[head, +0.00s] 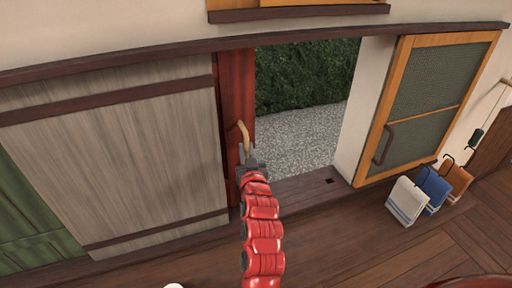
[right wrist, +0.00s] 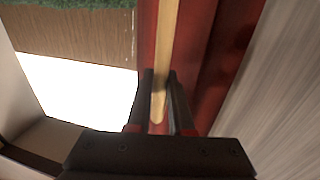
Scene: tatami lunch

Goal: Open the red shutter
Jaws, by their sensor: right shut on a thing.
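The red shutter (head: 236,82) stands at the left side of the doorway, mostly hidden behind a grey wooden panel. Only a narrow red strip of it shows. Its light wooden handle (head: 243,132) is on that strip. My right gripper (head: 245,153) is at the handle's lower part. In the right wrist view the two dark fingers (right wrist: 163,88) are shut on the wooden handle (right wrist: 165,50), with the red shutter (right wrist: 200,60) behind. My left gripper is not in view.
The doorway beside the shutter is open onto gravel (head: 305,138) and a hedge (head: 305,75). A grey panel (head: 120,150) and a green panel (head: 30,220) are at the left. An orange-framed screen door (head: 425,95) and hanging cloths (head: 432,187) are at the right.

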